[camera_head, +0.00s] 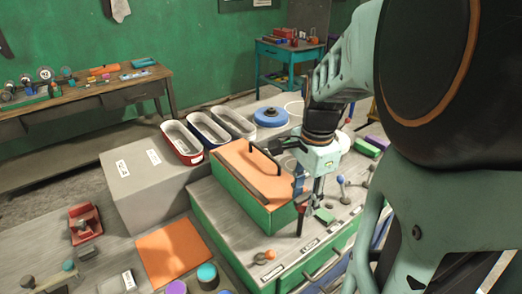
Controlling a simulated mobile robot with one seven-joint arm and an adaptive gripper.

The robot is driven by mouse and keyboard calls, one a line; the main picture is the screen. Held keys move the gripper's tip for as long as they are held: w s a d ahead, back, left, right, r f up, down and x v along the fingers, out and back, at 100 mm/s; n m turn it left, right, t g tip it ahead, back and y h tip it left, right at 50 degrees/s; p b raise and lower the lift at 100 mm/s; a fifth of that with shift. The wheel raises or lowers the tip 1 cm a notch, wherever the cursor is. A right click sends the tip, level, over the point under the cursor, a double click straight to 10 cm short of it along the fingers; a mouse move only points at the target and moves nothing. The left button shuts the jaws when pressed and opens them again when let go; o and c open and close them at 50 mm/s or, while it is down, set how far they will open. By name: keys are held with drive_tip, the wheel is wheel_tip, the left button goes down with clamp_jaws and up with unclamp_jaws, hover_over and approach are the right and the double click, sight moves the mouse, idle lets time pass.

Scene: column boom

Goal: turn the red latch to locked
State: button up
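I cannot make out for sure which part is the red latch. A small lever with an orange-red knob (267,257) lies at the front of the grey-topped green bench (236,238), near labels on its edge. A red fixture (84,223) stands on the lower surface at the left. My gripper (312,207) points down above the right part of the bench, behind and right of the orange-red knob and apart from it. Its fingers are small and dark here, so their opening is unclear. I see nothing clearly held in it.
An orange-topped green box with a black handle (266,160) stands left of my gripper. Three trays (182,143) sit on a grey box. An orange mat (172,252) lies at the front left.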

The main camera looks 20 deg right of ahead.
drive_tip(key=c, duration=0.7)
drive_tip(key=shift+c, duration=0.2)
drive_tip(key=shift+n, duration=0.3)
drive_tip(key=n, duration=0.3)
drive_tip(key=shift+n+b, duration=0.3)
drive_tip(key=n, duration=0.3)
drive_tip(key=shift+d, duration=0.1)
drive_tip(key=n+b, duration=0.1)
drive_tip(key=n, duration=0.5)
drive_tip(key=shift+w+y, duration=0.1)
drive_tip(key=shift+y, duration=0.2)
drive_tip(key=n, duration=0.4)
drive_tip(key=shift+n+g, duration=0.3)
